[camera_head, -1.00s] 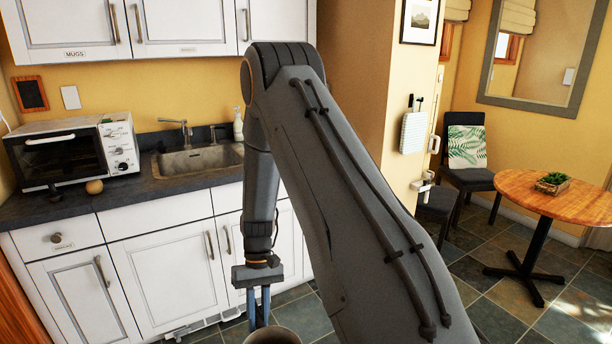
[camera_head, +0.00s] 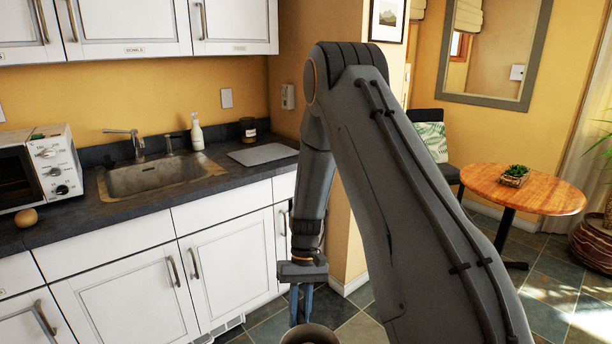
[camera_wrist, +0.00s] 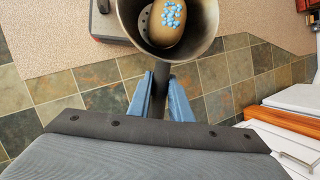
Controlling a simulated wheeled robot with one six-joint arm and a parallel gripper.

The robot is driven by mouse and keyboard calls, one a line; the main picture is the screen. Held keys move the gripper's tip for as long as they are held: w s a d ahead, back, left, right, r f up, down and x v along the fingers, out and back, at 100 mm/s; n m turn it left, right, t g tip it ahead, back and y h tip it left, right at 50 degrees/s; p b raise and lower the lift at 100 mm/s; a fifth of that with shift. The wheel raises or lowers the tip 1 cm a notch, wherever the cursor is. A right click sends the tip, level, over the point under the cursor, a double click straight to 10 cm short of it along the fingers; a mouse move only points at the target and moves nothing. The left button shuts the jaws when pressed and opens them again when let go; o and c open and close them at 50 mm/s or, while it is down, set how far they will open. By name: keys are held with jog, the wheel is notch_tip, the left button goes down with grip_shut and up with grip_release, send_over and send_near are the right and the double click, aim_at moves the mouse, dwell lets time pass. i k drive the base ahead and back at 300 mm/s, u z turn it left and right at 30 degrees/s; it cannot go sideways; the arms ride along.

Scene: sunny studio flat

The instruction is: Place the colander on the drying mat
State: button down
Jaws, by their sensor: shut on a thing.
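My gripper (camera_head: 300,306) hangs low in front of the base cabinets, its blue fingers shut on the dark handle of a metal colander (camera_head: 310,336). In the wrist view the fingers (camera_wrist: 162,97) pinch the handle, and the round grey bowl of the colander (camera_wrist: 203,22) opens toward the camera. The flat grey drying mat (camera_head: 262,154) lies on the dark counter, right of the sink, above and left of my gripper. It looks bare.
The sink (camera_head: 160,176) is left of the mat, with a soap bottle (camera_head: 197,132) and a dark jar (camera_head: 248,130) behind. A toaster oven (camera_head: 40,168) and a small round brown object (camera_head: 26,217) stand farther left. A round table (camera_head: 520,190) is at right.

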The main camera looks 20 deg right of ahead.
aim_at(274, 154)
jog(key=z, duration=0.65)
jog(key=i, duration=1.3)
jog(key=u, duration=0.2)
